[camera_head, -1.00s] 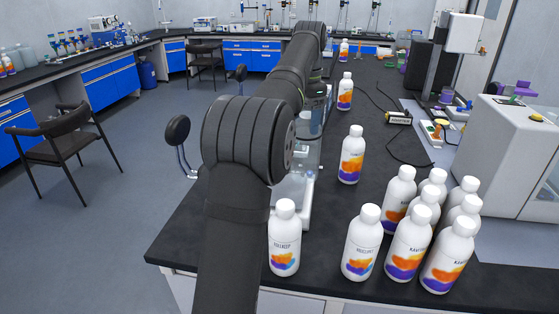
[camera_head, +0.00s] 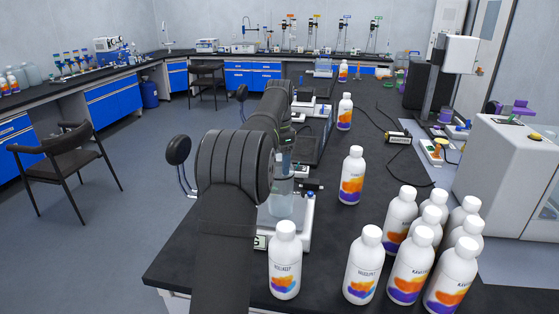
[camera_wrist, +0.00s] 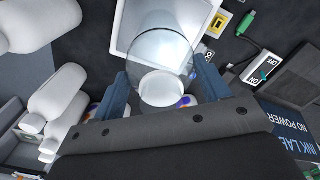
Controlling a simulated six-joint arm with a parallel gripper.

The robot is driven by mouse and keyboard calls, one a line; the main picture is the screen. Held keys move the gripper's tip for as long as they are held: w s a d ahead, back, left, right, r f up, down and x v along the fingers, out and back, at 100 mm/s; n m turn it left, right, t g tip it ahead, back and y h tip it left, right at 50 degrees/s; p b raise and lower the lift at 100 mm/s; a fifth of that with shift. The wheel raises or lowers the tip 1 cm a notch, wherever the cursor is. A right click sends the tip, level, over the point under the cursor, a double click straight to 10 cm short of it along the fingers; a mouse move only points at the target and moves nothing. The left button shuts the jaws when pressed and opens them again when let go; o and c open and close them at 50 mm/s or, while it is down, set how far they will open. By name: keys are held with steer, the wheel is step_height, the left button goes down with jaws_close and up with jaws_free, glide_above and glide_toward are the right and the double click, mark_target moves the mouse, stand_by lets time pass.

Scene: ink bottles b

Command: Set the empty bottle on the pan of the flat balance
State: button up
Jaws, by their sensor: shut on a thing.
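A clear, empty-looking bottle (camera_wrist: 150,50) with a white round part is between the two blue-grey fingers of my gripper (camera_wrist: 162,78) in the wrist view. The gripper is shut on it. In the head view the clear bottle (camera_head: 281,200) stands upright in front of the flat balance's white body, partly hidden by my arm. The balance (camera_head: 303,232) is at the near left table edge, with a small display. Its pale square pan (camera_wrist: 135,28) shows behind the bottle in the wrist view. I cannot tell whether the bottle touches the pan.
Several white labelled bottles (camera_head: 407,272) crowd the near right. One white bottle (camera_head: 352,180) stands right of the balance, another (camera_head: 344,112) farther back. More balance-like devices (camera_head: 318,108) line the left edge behind. A cable (camera_head: 412,163) lies on the dark table.

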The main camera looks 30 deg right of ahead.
steer(key=o, duration=1.2)
steer(key=shift+f, duration=0.15)
steer(key=shift+o, duration=0.2)
step_height(320, 180, up, 12)
steer(key=shift+r, duration=0.15)
step_height(320, 180, down, 12)
steer(key=shift+f, duration=0.1)
stand_by(0.6)
